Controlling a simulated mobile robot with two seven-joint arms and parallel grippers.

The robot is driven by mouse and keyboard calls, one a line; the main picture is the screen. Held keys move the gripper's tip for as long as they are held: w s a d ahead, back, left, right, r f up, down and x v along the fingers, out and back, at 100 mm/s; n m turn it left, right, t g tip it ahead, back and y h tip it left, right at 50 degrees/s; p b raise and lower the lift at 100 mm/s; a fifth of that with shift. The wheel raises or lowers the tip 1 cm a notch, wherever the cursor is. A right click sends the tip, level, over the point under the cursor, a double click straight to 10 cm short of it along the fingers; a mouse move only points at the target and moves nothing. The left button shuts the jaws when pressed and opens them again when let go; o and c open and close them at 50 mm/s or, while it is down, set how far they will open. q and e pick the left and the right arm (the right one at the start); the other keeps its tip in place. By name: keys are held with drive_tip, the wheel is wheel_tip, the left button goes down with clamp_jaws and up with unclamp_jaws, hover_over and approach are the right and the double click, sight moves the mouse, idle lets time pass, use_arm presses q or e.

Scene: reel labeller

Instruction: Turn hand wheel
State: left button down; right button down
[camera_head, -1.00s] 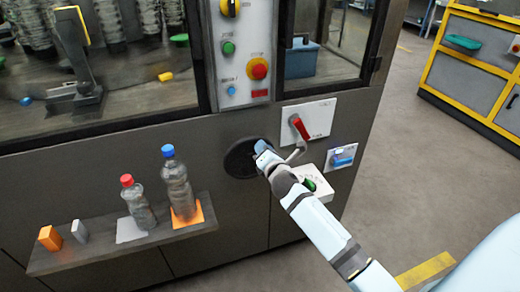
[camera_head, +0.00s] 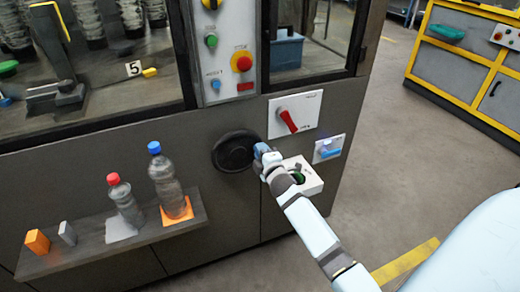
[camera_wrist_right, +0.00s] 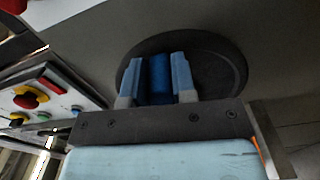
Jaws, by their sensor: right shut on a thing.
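The hand wheel (camera_head: 229,153) is a round black disc on the dark front panel of the machine. It also shows in the right wrist view (camera_wrist_right: 222,78). My right gripper (camera_head: 262,150) is at the wheel's right edge in the head view. In the right wrist view my gripper (camera_wrist_right: 157,72) has its two light blue fingers either side of a darker blue handle (camera_wrist_right: 160,82) on the wheel, and it is shut on that handle. The fingers hide the handle's sides. My left gripper is in neither view.
A red lever (camera_head: 288,121) on a white plate sits above right of the wheel, and a white box (camera_head: 310,183) sits below right. A shelf (camera_head: 90,252) with two bottles is at lower left. A control panel (camera_head: 227,90) is above.

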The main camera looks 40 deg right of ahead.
drive_tip(key=shift+f+m, duration=0.45)
drive_tip(key=shift+m, duration=0.35)
drive_tip(key=shift+w+a+r, duration=0.1)
drive_tip(key=c, duration=0.9)
unclamp_jaws()
drive_tip(key=shift+c, duration=0.2)
